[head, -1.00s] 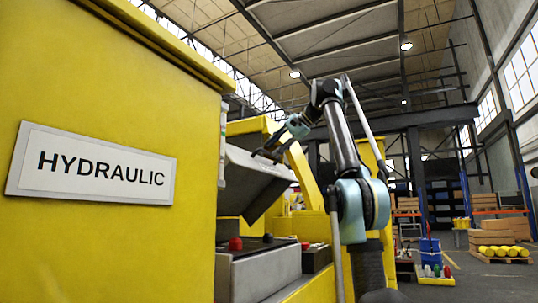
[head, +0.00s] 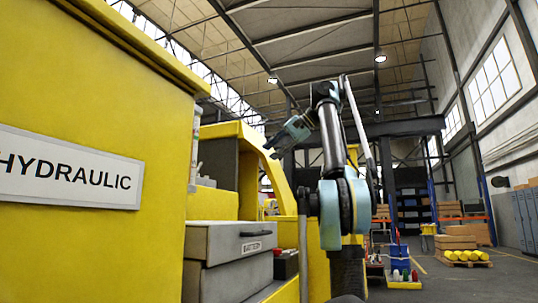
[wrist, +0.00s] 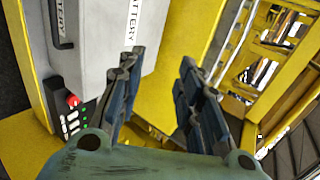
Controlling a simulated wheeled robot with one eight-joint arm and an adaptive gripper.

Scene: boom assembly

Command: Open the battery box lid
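The battery box (head: 232,283) is grey and stands on the yellow machine, right of the hydraulic cabinet. Its grey lid (head: 215,240) lies flat and closed on it. A dark handle (head: 256,233) and a BATTERY label (head: 252,246) are on the lid's front edge. My gripper (head: 272,152) is above the box and apart from it, holding nothing. In the wrist view my gripper (wrist: 158,72) has its two fingers spread, with yellow bodywork between and behind them. The grey lid (wrist: 100,40) and its handle (wrist: 58,25) show there at the upper left.
The yellow hydraulic cabinet (head: 80,110) fills the left of the head view. A yellow machine frame (head: 262,150) rises behind the box. A panel with a red knob (wrist: 72,100) is beside the box. Open floor (head: 465,285) lies at the right.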

